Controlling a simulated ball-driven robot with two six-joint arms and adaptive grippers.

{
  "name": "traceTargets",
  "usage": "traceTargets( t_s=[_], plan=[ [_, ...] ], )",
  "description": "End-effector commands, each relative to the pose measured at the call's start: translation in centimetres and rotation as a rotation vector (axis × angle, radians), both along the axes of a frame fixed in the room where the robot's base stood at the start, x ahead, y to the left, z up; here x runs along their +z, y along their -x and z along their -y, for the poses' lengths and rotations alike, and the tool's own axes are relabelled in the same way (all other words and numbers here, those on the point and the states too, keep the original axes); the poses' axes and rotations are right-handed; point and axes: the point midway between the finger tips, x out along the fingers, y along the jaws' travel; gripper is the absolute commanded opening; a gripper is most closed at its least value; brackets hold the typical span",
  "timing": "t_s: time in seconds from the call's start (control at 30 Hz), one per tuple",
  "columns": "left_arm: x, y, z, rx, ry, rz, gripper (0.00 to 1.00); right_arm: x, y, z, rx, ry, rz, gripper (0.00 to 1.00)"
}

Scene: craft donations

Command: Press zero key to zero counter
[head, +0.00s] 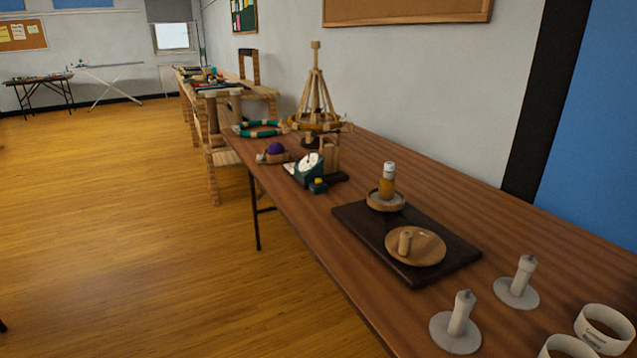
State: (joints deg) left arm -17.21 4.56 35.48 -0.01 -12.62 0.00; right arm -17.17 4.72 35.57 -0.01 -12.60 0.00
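A small dark teal device with a white dial face (309,162) stands on the long brown table, left of the dark board; it looks like the counter. A teal block with a small yellowish top (318,186) sits at its front and may be its key. The key's marking is too small to read. Neither of my grippers is in the head view, and nothing touches the device.
The brown table (480,222) also holds a purple ball of yarn (274,149), a wooden yarn winder (316,95), a dark board (430,281) with a bottle and round wooden dish, white spindle-like stands (462,320) and white rings (604,328). Open floor lies left.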

Motion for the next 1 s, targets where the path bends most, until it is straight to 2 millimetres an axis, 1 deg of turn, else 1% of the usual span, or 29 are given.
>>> traceTargets(
  t_s=[0.03,0.3,0.33,1.0],
  plan=[
    [0.0,-0.02,0.0,0.0,0.0,0.0,0.38,0.0,0.02,-0.01,0.0,0.0,0.0,0.55],
    [0.0,-0.05,0.0,0.0,0.0,0.001,0.02,-0.01,0.05,-0.06,0.0,-0.001,-0.001,0.55],
    [0.0,-0.06,0.0,0.0,0.0,0.001,0.0,-0.01,0.05,-0.09,0.0,-0.001,-0.001,0.55],
    [0.01,-0.12,-0.01,0.0,0.0,0.002,0.0,-0.04,0.11,-0.4,-0.002,-0.005,-0.002,0.55]
  ],
)
